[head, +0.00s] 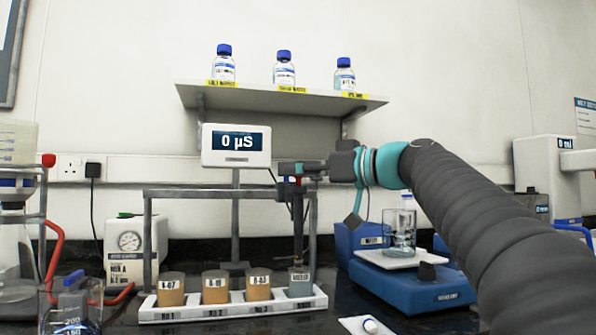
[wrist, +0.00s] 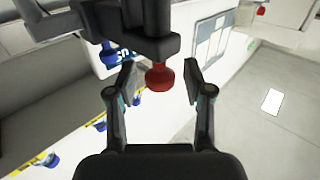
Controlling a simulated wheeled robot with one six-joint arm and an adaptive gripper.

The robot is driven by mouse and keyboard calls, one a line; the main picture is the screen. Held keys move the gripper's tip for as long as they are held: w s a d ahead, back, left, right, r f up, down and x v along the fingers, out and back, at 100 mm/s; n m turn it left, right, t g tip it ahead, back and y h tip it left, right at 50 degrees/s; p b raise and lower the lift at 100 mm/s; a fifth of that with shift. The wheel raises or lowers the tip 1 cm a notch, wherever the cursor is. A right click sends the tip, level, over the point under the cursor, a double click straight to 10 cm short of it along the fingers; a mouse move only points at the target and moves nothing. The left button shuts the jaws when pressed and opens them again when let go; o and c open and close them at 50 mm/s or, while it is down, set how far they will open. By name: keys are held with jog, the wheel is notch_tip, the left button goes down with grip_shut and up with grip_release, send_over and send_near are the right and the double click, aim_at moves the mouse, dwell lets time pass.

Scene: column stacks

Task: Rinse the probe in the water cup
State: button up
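The probe (head: 297,222) is a dark upright rod that hangs at the right end of a grey rack. Its lower end is at the grey-blue water cup (head: 300,289), the rightmost cup in the white tray; I cannot tell whether its tip is inside. A red knob (wrist: 159,77) shows at the probe's top in the wrist view. My gripper (wrist: 160,82) is open, with one finger on each side of the knob and a visible gap to it. In the head view my gripper (head: 292,170) is at the top of the probe, and its fingers are hard to make out.
Brown cups (head: 215,287) stand left of the water cup in the tray (head: 232,311). A meter (head: 236,145) reads 0 µS behind the rack (head: 148,225). A blue stirrer (head: 415,290) with a glass beaker (head: 401,230) stands right. A shelf (head: 260,97) holds blue-capped bottles.

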jog(key=v, duration=1.2)
